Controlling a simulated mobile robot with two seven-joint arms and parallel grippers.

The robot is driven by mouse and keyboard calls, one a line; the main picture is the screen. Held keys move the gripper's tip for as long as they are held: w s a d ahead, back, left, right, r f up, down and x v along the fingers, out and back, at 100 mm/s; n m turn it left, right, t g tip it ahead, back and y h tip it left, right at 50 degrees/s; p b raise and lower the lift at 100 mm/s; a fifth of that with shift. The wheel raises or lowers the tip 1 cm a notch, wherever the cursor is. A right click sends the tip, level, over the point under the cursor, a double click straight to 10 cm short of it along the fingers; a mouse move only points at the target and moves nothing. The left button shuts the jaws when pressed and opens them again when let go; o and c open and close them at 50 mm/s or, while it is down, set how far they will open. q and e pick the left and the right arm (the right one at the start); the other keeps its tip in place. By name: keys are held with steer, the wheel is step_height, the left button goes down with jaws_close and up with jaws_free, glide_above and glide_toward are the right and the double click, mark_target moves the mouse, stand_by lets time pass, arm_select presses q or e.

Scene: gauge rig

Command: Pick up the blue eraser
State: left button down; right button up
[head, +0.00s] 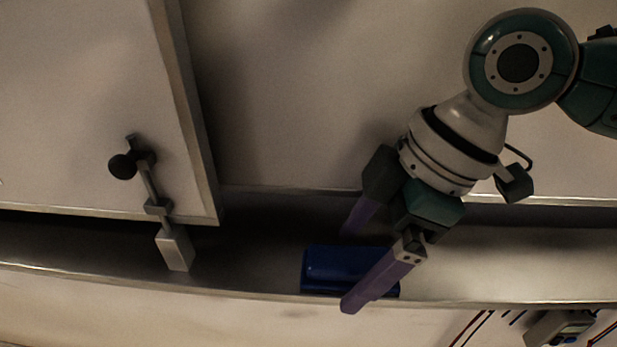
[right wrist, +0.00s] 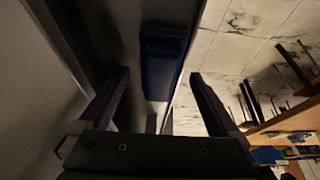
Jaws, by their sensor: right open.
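The blue eraser (head: 325,272) lies in the long grey tray along the board in the head view. Its right part is hidden behind one finger of my right gripper (head: 348,269). That gripper has two purple fingers, spread apart, with nothing held. In the right wrist view the eraser (right wrist: 163,62) shows between the two fingertips of the right gripper (right wrist: 159,76), apparently beyond them, with clear space on both sides. I cannot tell how far the fingertips are from it. My left gripper is not in view.
The grey tray (head: 250,262) has a raised front lip. A rod with a dark knob (head: 124,165) and a pale block (head: 174,250) hangs over it at left. A device with wires (head: 558,328) is at lower right. The tray right of the eraser looks clear.

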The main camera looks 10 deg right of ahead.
mark_target(358, 257)
steer(key=c, duration=1.5)
steer(key=shift+r, duration=0.15)
step_height(358, 257, up, 20)
steer(key=shift+f+b, duration=0.1)
steer(key=shift+b, duration=0.2)
